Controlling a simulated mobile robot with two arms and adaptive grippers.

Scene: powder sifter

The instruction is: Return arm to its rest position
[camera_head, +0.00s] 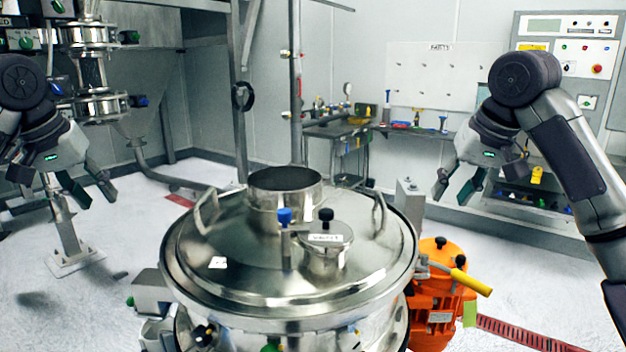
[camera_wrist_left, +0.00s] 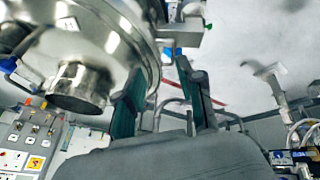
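My left gripper (camera_head: 92,190) is at the left of the head view, open and empty, in the air left of the powder sifter (camera_head: 290,255). Its two fingers (camera_wrist_left: 163,95) also show apart in the left wrist view, with nothing between them but background. My right gripper (camera_head: 457,192) is at the right of the head view, open and empty, in the air right of the sifter. The sifter is a round steel vessel with a closed lid, a short open pipe on top and a blue knob (camera_head: 284,216). Neither gripper touches it.
An orange motor (camera_head: 436,300) with a yellow handle (camera_head: 472,282) is at the sifter's right side. A metal stand (camera_head: 72,245) is on the floor at left. A workbench (camera_head: 340,128) and a control panel (camera_head: 570,60) are at the back.

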